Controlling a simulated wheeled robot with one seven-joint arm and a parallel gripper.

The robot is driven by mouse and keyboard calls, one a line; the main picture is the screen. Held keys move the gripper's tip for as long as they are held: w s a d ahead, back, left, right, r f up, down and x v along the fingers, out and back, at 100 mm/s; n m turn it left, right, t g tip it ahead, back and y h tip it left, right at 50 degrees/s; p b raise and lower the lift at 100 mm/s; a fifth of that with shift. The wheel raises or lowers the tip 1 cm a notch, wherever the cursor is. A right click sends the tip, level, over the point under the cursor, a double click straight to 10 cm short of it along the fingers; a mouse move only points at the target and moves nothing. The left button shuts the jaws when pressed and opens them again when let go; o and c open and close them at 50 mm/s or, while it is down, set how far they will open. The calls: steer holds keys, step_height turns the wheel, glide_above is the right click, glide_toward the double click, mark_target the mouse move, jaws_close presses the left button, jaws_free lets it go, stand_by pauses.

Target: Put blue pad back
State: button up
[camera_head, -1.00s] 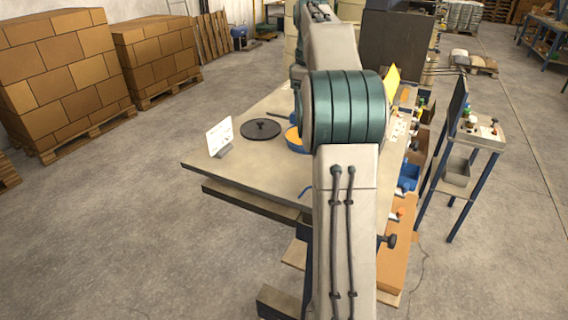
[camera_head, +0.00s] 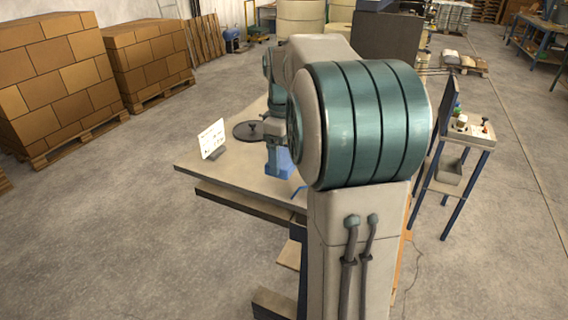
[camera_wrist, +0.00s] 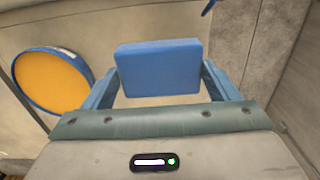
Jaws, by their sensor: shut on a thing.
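The blue pad (camera_wrist: 160,68) is a flat rectangular block, seen up close in the wrist view. My gripper (camera_wrist: 160,80) is shut on it, with one blue finger at each side. In the head view my gripper (camera_head: 279,165) points down over the table at the left of my arm, with blue showing at its lower end. I cannot tell there how much of the blue is pad and how much is finger. Whether the pad touches the table is not clear.
A round orange disc with a blue rim (camera_wrist: 52,80) lies left of the pad in the wrist view. On the table (camera_head: 215,176) stand a white sign (camera_head: 212,138) and a dark round plate (camera_head: 246,131). A small side stand (camera_head: 468,135) is at the right. My arm hides the table's right part.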

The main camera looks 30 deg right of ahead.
mark_target(284, 157)
steer(key=shift+f+p, duration=0.3)
steer(key=shift+f, duration=1.5)
steer(key=shift+f, duration=0.1)
steer(key=o, duration=0.8)
step_height(284, 157, up, 12)
steer(key=shift+r+b, duration=0.15)
steer(key=shift+b, duration=0.25)
steer(key=s+a+f+m+t, duration=0.1)
steer(key=s+a+f+m, duration=0.1)
steer(key=s+a+f, duration=0.2)
steer(key=s+a+f+m+t, duration=0.1)
steer(key=s+a+f+m, duration=0.2)
steer(key=s, duration=0.5)
steer(key=s+a+f+m+t, duration=0.2)
steer(key=s+a+f, duration=0.4)
steer(key=s, duration=0.1)
steer(key=shift+s+a+m, duration=0.1)
steer(key=shift+a+m, duration=0.2)
steer(key=shift+a, duration=0.1)
